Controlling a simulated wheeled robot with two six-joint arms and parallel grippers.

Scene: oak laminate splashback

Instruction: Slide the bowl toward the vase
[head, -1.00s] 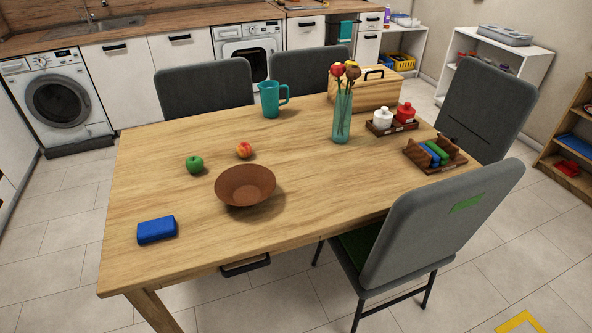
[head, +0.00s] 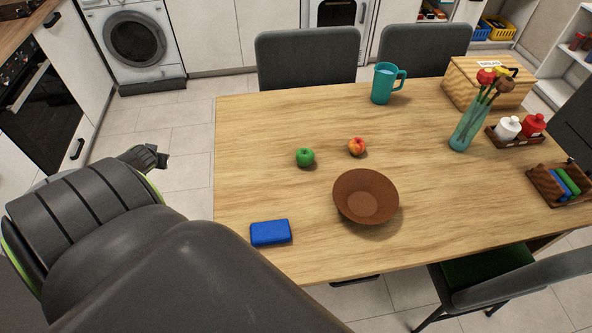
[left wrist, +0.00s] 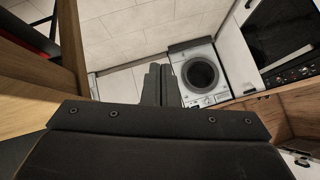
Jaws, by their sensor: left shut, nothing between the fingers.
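The brown bowl (head: 366,197) sits upright on the wooden table near its front edge in the head view. The vase (head: 468,126), a teal glass with red and brown flowers, stands on the table to the right of the bowl and farther back. My left gripper (head: 160,158) is off the table's left side, over the floor, well apart from the bowl. In the left wrist view its fingers (left wrist: 160,84) are together with nothing between them. My right gripper is not in view.
A blue box (head: 270,232), a green apple (head: 305,157) and a red-orange fruit (head: 356,146) lie left of and behind the bowl. A teal mug (head: 384,84) stands at the back. A condiment tray (head: 519,141) is right of the vase. Bare table separates bowl and vase.

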